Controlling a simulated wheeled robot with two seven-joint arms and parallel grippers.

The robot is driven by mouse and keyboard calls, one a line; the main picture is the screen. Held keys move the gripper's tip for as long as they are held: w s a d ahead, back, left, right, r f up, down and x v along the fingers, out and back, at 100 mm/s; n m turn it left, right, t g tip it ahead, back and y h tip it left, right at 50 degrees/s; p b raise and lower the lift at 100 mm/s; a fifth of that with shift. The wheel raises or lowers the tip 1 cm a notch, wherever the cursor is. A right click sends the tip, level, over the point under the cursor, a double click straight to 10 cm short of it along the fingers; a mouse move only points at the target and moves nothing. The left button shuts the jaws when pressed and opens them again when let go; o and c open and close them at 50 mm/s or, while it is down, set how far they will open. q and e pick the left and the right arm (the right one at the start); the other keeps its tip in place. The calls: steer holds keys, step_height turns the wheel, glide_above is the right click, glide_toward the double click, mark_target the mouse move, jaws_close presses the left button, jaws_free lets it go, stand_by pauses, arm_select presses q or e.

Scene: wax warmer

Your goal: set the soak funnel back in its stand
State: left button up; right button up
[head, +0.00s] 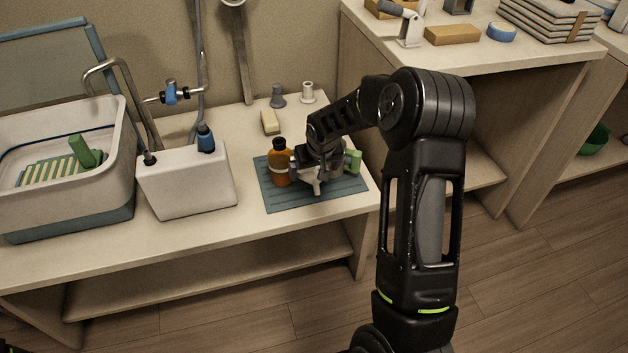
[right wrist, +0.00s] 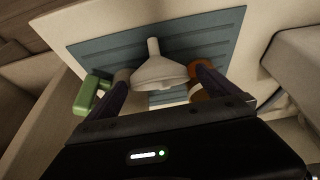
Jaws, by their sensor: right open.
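A white soak funnel (right wrist: 158,72) shows in the right wrist view between the two fingers of my right gripper (right wrist: 163,80), its spout pointing away toward the mat's far edge. The fingers are apart, with gaps beside the funnel. In the head view the funnel (head: 316,184) shows partly under my right gripper (head: 318,166), low over or on the blue-grey ribbed mat (head: 285,200); I cannot tell whether it touches the mat. I cannot make out its stand for certain; it may be hidden behind the gripper. My left gripper is not in view.
An amber bottle (head: 281,164) stands close left of the gripper, and a green-handled item (head: 353,160) close right. A yellow block (head: 270,122), grey cone (head: 277,97) and white spool (head: 308,92) stand behind. A white tank (head: 187,182) is left of the mat.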

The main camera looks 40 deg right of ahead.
steer(key=shift+d+f, duration=0.1)
stand_by(0.5)
steer(key=c, duration=2)
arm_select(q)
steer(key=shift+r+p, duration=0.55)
arm_select(e)
step_height(320, 180, up, 10)
steer(key=shift+r, duration=0.1)
